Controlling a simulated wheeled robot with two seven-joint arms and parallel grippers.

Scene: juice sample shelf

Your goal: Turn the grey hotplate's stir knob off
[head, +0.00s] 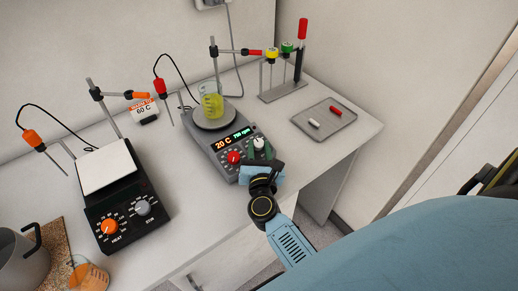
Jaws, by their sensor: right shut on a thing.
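The grey hotplate (222,140) stands in the middle of the bench. Its lit display (233,137) reads 20 C and 750 rpm. A red knob (234,157) is on the left of its front panel, and the pale stir knob (259,143) is on the right. My right gripper (260,150) reaches the panel from the front, its fingers shut on the stir knob and partly hiding it. A glass beaker (211,105) of yellow liquid stands on the round plate. My left gripper is not in view.
A black hotplate (125,212) with an orange and a grey knob stands at the left. A grey pot (20,262) and an orange-filled beaker (86,274) are front left. A tray (325,122) with two small bars and a rack (283,88) are at the right.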

